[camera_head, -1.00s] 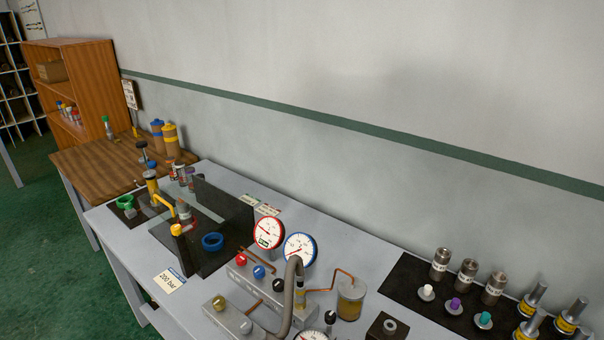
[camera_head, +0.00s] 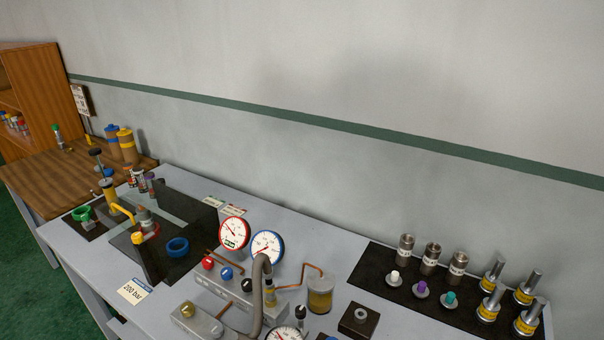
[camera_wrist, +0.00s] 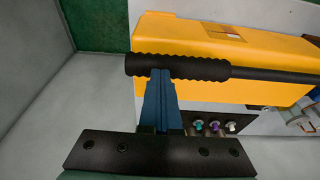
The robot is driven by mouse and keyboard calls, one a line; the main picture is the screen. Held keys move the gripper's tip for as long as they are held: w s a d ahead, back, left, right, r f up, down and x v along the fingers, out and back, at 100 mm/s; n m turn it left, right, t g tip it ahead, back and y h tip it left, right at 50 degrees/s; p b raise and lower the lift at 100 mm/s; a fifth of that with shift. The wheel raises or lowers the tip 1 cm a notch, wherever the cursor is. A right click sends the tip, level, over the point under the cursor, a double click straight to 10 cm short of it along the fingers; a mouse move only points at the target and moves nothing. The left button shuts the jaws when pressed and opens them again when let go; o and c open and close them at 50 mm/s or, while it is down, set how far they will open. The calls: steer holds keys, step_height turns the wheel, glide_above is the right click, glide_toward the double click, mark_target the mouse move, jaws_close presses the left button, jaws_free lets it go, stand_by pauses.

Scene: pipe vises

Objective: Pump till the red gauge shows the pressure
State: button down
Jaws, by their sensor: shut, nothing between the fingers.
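The red-rimmed gauge (camera_head: 234,233) stands upright on the bench in the head view. Its needle points to the upper left, but I cannot read the value. A card marked "200 bar" (camera_head: 132,291) lies near the bench's front edge. In the wrist view a black ribbed handle (camera_wrist: 178,66) on a long black lever lies across the picture, above a yellow body (camera_wrist: 215,55). My gripper (camera_wrist: 161,73) has its blue fingers shut and empty, with their tips at the handle's lower edge. I cannot tell whether they touch it. My gripper is outside the head view.
A blue-rimmed gauge (camera_head: 266,247) stands right beside the red one. A grey hose (camera_head: 260,290) rises in front, near a partly cut-off gauge (camera_head: 286,334). A dark mat (camera_head: 372,268) with fittings lies at right. A clear dark screen (camera_head: 190,235) stands at left.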

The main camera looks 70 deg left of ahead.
steer(key=r+p, duration=0.1)
steer(key=r, duration=0.1)
steer(key=r+p, duration=0.4)
steer(key=shift+s+a+r, duration=0.25)
steer(key=shift+a+r, duration=0.05)
steer(key=shift+r, duration=0.05)
step_height(320, 180, up, 7)
steer(key=s+a+p, duration=0.1)
steer(key=p, duration=0.6)
steer(key=shift+a+p, duration=0.3)
steer(key=shift+a, duration=0.05)
